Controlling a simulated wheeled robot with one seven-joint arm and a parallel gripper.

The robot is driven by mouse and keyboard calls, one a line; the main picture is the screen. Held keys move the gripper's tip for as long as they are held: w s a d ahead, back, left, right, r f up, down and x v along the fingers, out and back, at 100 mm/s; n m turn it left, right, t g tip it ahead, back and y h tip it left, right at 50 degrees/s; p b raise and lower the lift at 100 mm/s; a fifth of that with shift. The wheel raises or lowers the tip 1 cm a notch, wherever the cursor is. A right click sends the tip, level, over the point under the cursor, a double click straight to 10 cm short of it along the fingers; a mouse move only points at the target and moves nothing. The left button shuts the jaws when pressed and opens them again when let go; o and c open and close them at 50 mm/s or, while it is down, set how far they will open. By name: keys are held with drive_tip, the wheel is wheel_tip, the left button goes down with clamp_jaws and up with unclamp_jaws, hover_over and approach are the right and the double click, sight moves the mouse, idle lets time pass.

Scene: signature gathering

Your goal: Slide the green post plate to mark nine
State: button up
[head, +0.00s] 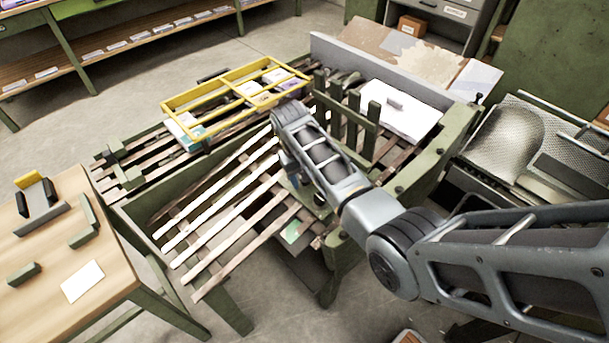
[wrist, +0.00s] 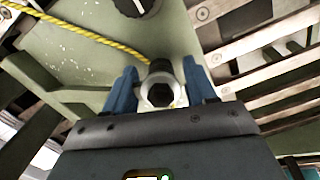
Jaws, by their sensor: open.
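A green frame of upright posts (head: 345,112) stands on the slatted bench in the head view, just beyond my arm. I cannot tell for sure whether it is the post plate. My gripper is mostly hidden by my own wrist in the head view. In the wrist view, my gripper (wrist: 160,84) is open, with blue fingers on either side of a round metal piece with a dark hollow centre (wrist: 161,96). No firm contact shows. A pale green plate surface (wrist: 95,48) lies beyond the fingers. No number marks are readable.
Wooden slats (head: 225,205) fill the green bench. A yellow rack (head: 235,92) with packets lies at the back, and a white sheet (head: 400,108) lies right of the posts. A wooden table (head: 112,290) stands at the left. A yellow cord (wrist: 85,32) crosses the plate surface.

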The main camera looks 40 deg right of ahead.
drive_tip(key=r, duration=0.5)
drive_tip(key=a+r, duration=0.1)
drive_tip(key=r, duration=0.1)
drive_tip(key=shift+w+a+r, duration=0.1)
drive_tip(key=shift+w+r, duration=0.1)
drive_tip(key=shift+r, duration=0.15)
